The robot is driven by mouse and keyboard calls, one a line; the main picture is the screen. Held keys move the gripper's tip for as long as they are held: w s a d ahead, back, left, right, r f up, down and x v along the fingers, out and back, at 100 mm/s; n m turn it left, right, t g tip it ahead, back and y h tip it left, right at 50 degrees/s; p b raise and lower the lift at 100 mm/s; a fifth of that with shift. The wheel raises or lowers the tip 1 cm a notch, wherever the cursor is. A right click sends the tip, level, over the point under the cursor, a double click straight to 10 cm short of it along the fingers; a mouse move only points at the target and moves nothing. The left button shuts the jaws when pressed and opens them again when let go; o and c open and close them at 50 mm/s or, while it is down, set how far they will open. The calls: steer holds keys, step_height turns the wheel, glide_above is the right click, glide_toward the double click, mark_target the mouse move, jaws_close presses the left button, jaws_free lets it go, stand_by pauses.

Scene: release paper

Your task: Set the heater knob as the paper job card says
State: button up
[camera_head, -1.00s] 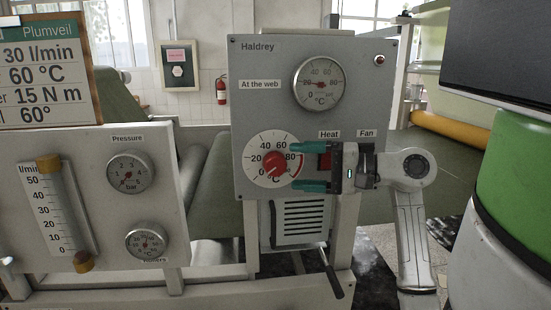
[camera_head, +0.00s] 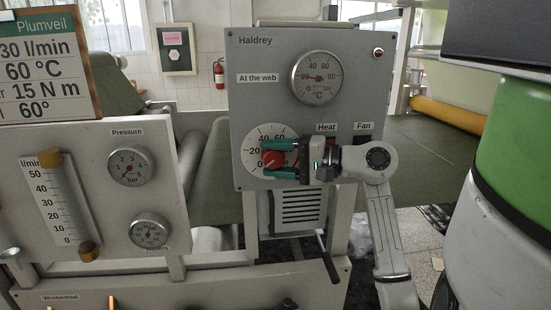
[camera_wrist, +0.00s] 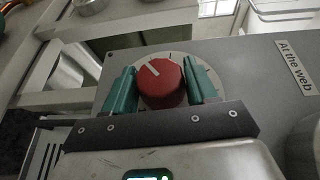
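The red heater knob (camera_head: 271,159) sits on a white dial (camera_head: 252,143) low on the grey Haldrey panel. My gripper (camera_head: 281,159) reaches in from the right, and its teal fingers lie above and below the knob. In the wrist view the knob (camera_wrist: 161,84) is between both fingers (camera_wrist: 160,85), which appear to touch its sides. A white pointer line shows on its face; which number it marks is hard to read. The job card (camera_head: 45,65), headed Plumveil, reads 30 l/min, 60 °C, 15 N m and 60°; its left edge is cut off.
An "At the web" gauge (camera_head: 317,77) is above the dial. The Heat (camera_head: 330,140) and Fan (camera_head: 362,139) switches are close to my gripper. A left panel (camera_head: 95,190) carries a flow tube and two gauges. A crank handle (camera_head: 329,262) hangs below.

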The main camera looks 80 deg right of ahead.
steer(key=c, duration=0.5)
steer(key=shift+c, duration=0.2)
steer(key=shift+f+b, duration=0.3)
steer(key=shift+b, duration=0.75)
